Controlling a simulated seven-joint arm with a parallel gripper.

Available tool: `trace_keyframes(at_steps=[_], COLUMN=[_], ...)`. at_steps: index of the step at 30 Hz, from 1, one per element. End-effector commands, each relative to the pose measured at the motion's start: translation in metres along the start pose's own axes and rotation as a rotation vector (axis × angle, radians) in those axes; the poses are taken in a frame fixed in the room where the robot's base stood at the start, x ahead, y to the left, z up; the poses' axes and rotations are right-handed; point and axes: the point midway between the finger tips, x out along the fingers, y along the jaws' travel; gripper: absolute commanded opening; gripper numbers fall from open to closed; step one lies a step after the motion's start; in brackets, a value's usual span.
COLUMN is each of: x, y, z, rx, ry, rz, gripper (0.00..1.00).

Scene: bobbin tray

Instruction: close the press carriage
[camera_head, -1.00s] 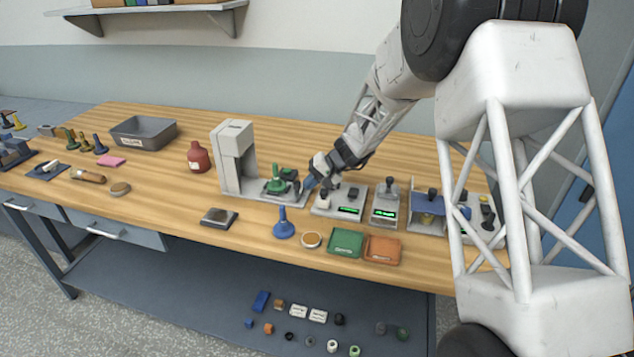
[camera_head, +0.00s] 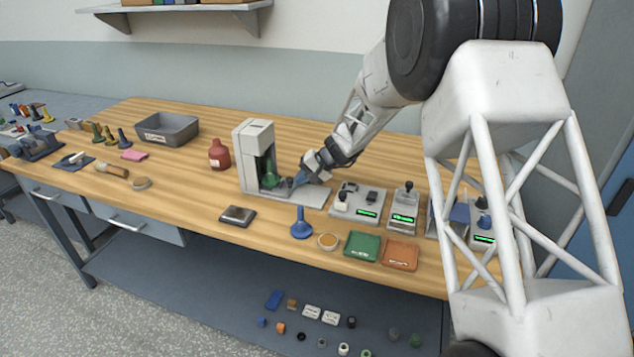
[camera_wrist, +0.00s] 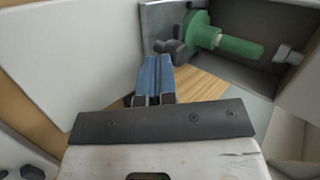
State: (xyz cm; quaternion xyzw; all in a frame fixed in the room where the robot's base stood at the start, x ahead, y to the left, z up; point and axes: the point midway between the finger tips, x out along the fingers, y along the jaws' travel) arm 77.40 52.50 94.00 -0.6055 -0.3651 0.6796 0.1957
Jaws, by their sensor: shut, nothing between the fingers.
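The press (camera_head: 252,160) is a tall light-grey column with an overhanging head on a flat base. Its carriage (camera_wrist: 158,22) carries a green bobbin (camera_head: 268,179) and sits under the head, within the press opening. In the wrist view, the green bobbin (camera_wrist: 225,42) lies across the top, with a dark knob (camera_wrist: 168,48) on the carriage's near side. My gripper (camera_head: 295,183) is shut and empty, its blue fingertips (camera_wrist: 155,72) at or very close to the knob; I cannot tell whether they touch. Whether the carriage is fully seated is hidden.
Right of the press stand small devices with green displays (camera_head: 366,212).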

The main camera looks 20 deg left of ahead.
Motion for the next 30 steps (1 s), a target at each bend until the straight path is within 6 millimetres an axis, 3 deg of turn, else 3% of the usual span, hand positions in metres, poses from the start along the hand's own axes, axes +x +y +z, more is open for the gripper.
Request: trace_keyframes(at_steps=[6,17,23,30], x=[0.020,0.023,0.020,0.003], y=[-0.018,-0.021,-0.020,-0.004], z=[-0.007,-0.008,-0.008,-0.008], rx=[0.000,-0.001,-0.002,0.000], ry=[0.000,0.002,0.002,0.003], rz=[0.000,-0.001,-0.002,-0.001], gripper=[0.00,0.00,0.00,0.00])
